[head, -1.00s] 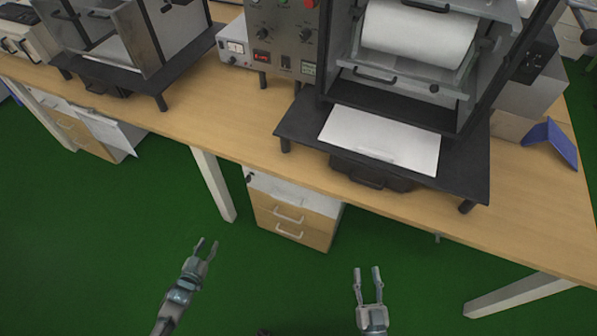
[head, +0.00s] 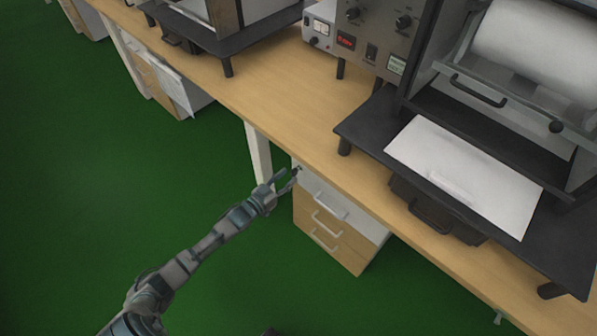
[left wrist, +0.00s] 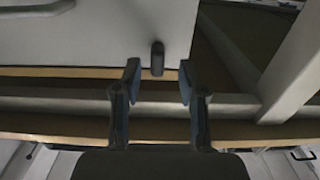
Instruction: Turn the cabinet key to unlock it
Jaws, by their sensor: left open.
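The cabinet (head: 340,215) stands under the workbench, with a white top drawer and wood-coloured drawers below. In the left wrist view the dark key (left wrist: 157,58) sticks out of the white drawer front (left wrist: 105,35). My left gripper (head: 284,180) is at the upper left corner of the cabinet front in the head view. In the left wrist view its two fingers (left wrist: 159,80) are open, one on each side of the key, with a gap to it. In the head view the key is hard to make out near the fingertips. My right gripper is out of view.
The wooden bench top (head: 270,95) overhangs the cabinet, and a white table leg (head: 258,153) stands just left of it. A machine with a black base (head: 365,130) stands on the bench. The green floor (head: 90,190) is clear on the left.

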